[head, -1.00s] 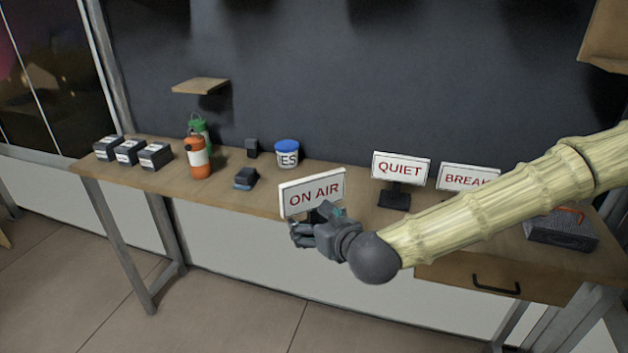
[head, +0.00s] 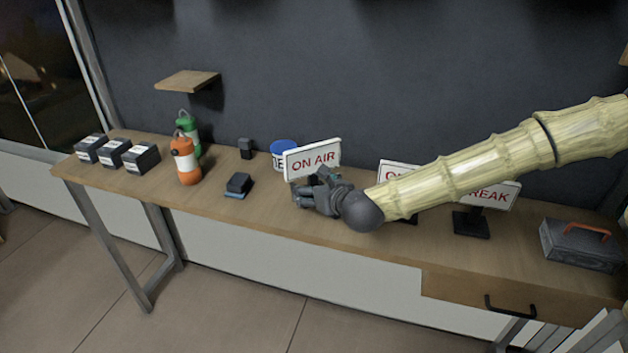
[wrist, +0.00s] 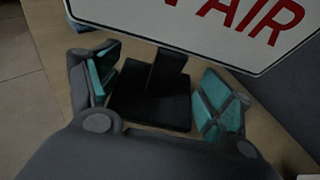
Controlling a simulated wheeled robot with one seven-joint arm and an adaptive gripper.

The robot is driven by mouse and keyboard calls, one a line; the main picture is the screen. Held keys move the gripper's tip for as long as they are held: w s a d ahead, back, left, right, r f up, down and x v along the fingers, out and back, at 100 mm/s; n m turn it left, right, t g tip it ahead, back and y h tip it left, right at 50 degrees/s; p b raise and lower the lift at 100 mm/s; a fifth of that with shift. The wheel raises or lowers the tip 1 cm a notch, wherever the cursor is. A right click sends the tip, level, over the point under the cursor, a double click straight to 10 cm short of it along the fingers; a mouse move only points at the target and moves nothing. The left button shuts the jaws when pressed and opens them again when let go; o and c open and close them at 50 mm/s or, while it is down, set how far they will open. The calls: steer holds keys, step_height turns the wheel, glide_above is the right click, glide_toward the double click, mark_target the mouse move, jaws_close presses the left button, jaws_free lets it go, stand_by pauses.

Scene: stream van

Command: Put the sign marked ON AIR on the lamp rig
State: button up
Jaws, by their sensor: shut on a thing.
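The ON AIR sign (head: 312,158) is a white board with red letters, and it is upright in the head view. In the wrist view the board (wrist: 235,25) fills the top, with its dark stem and base (wrist: 150,105) below. My gripper (head: 316,190) is shut on the sign, its teal-padded fingers (wrist: 157,92) either side of the stem. Its contact on the stem is hard to see. The sign's base is hidden in the head view, so its height above the table is unclear. I cannot tell which thing is the lamp rig.
The BREAK sign (head: 495,194) and a toolbox (head: 580,245) stand right. A small wall shelf (head: 187,80) is empty.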

mark_target(314, 174)
steer(key=w+p, duration=0.1)
steer(key=w, duration=0.5)
steer(key=shift+w+f+p, duration=0.1)
steer(key=shift+f+p, duration=0.05)
steer(key=shift+p, duration=0.2)
step_height(314, 174, down, 3)
steer(key=shift+w+r+p, duration=0.15)
steer(key=shift+p, duration=0.55)
steer(key=shift+f, duration=0.45)
steer(key=shift+f, duration=0.2)
steer(key=o, duration=1.1)
steer(key=shift+c, duration=0.2)
steer(key=shift+r, duration=0.1)
